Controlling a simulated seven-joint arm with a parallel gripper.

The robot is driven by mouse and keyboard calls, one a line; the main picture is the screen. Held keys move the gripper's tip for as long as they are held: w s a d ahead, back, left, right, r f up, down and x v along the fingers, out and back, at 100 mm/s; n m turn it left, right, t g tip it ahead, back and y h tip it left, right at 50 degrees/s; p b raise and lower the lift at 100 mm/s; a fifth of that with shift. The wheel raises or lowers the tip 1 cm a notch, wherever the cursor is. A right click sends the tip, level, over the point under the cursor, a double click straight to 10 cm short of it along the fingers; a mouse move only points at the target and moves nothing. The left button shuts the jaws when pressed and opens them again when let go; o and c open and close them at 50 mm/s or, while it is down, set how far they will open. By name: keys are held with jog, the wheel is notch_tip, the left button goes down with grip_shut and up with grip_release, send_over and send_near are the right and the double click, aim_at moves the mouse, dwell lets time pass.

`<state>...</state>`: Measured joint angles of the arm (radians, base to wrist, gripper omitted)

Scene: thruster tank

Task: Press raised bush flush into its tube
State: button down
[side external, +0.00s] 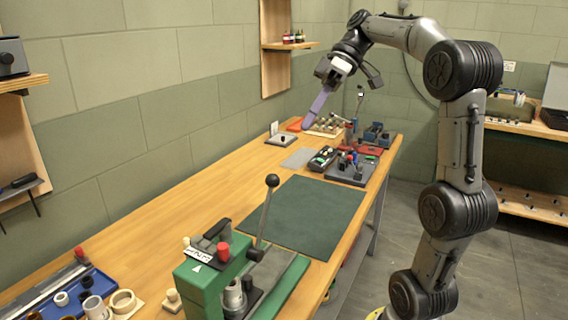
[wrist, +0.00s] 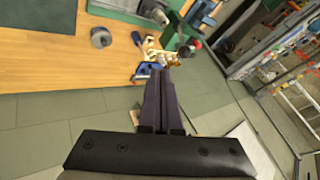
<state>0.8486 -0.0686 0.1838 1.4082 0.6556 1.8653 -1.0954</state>
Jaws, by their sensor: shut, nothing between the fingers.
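My gripper (side external: 310,119) has long purple fingers and is shut and empty. It is in the air over the far part of the bench, well away from the green press. In the wrist view its dark fingers (wrist: 156,76) point at the bench edge. A green lever press (side external: 206,281) stands at the near end of the bench. A metal cylindrical part (side external: 234,297) stands upright in it, perhaps the tube. I cannot make out a raised bush on it. In the wrist view a grey round part (wrist: 101,37) sits on the wood.
A dark green mat (side external: 308,214) lies clear on the wooden bench (side external: 160,218). The press lever (side external: 266,212) sticks up. A blue tray (side external: 52,300) with several rings and tubes is at near left. Fixtures (side external: 352,168) and a tray of round parts (side external: 328,126) crowd the far end.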

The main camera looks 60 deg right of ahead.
jog(key=d, duration=0.1)
send_near(269, 192)
jog(key=shift+m, duration=0.3)
jog(key=shift+w+a+f, duration=0.1)
jog(key=shift+w+f, duration=0.35)
jog(key=shift+f, duration=0.3)
jog(key=shift+w+d+f, duration=0.1)
jog(key=shift+w+f, duration=0.3)
jog(key=shift+f, duration=0.35)
jog(key=shift+w+a+f, duration=0.1)
jog(key=shift+w+f, duration=0.35)
jog(key=shift+f, duration=0.25)
jog(key=shift+a+r+h, duration=0.45)
jog(key=shift+a+h, duration=0.1)
jog(key=shift+a, duration=0.25)
jog(key=shift+a+r+h, duration=0.5)
jog(key=shift+a+h, duration=0.05)
jog(key=shift+a, duration=0.25)
jog(key=shift+a+r, duration=0.25)
jog(key=shift+a, duration=0.35)
jog(key=shift+a+r, duration=0.3)
jog(key=shift+a, duration=0.3)
